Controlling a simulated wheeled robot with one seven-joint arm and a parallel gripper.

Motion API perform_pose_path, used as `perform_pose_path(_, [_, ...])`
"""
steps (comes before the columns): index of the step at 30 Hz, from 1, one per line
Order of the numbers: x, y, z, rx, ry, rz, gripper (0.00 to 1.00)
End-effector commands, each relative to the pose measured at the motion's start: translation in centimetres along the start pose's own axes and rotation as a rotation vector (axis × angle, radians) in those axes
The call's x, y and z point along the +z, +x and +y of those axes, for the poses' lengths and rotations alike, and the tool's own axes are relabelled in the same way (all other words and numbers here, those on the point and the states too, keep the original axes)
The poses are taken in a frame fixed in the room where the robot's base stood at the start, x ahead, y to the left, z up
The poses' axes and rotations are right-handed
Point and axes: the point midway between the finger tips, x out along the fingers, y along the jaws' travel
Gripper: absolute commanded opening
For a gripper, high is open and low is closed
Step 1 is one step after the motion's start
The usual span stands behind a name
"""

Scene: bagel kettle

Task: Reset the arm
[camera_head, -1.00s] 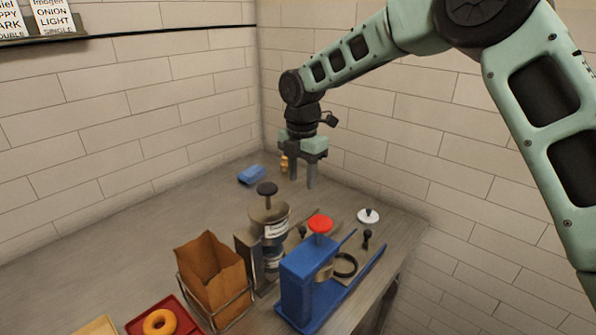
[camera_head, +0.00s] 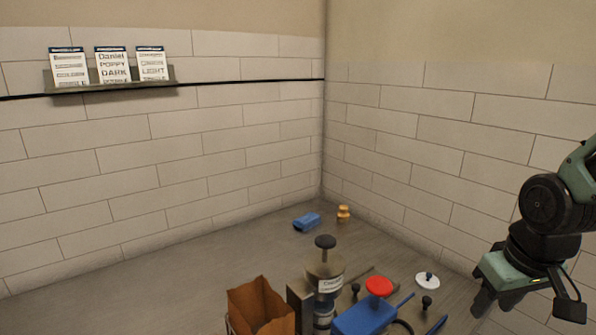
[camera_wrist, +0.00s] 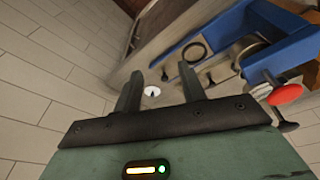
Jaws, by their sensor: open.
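My gripper (camera_head: 492,300) hangs at the right edge of the head view, to the right of the counter items. In the wrist view its two dark fingers (camera_wrist: 158,92) stand apart with nothing between them in their grasp. A white disc with a dark knob (camera_head: 427,280) shows beyond the fingers in the wrist view (camera_wrist: 152,92). The blue stand with a red knob (camera_head: 365,318) is left of my gripper in the head view and at the upper right of the wrist view (camera_wrist: 205,28).
A metal grinder with a dark knob (camera_head: 325,280) and a brown paper bag (camera_head: 262,308) stand at the front. A blue block (camera_head: 307,222) and a small brass-coloured piece (camera_head: 343,214) lie near the back corner. Cards stand on a wall shelf (camera_head: 115,88). The left counter is clear.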

Motion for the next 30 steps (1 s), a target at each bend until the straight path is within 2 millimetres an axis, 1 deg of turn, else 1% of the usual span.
perform_pose_path(1, [1.4, -0.2, 0.4, 0.001, 0.09, 0.011, 0.41])
perform_pose_path(2, [2.2, -0.2, 0.5, 0.001, 0.143, 0.018, 0.41])
perform_pose_path(3, [2.0, -0.3, -1.2, -0.014, 0.096, 0.009, 0.41])
perform_pose_path(4, [2.1, -0.4, -2.4, -0.025, 0.06, 0.0, 0.41])
perform_pose_path(8, [3.3, -1.0, -7.3, -0.065, -0.081, -0.041, 0.41])
perform_pose_path(9, [3.9, -1.3, -8.9, -0.077, -0.129, -0.055, 0.41])
perform_pose_path(11, [5.0, -1.7, -11.2, -0.093, -0.204, -0.077, 0.41])
perform_pose_path(12, [5.9, -2.0, -12.7, -0.103, -0.255, -0.093, 0.41])
perform_pose_path(15, [8.3, -2.9, -16.0, -0.122, -0.38, -0.129, 0.41])
perform_pose_path(18, [10.4, -3.6, -18.1, -0.132, -0.471, -0.159, 0.41])
perform_pose_path(21, [11.7, -4.0, -19.1, -0.136, -0.523, -0.176, 0.41])
perform_pose_path(23, [12.0, -4.1, -19.4, -0.137, -0.537, -0.181, 0.41])
perform_pose_path(30, [12.1, -4.2, -19.4, -0.137, -0.539, -0.183, 0.41])
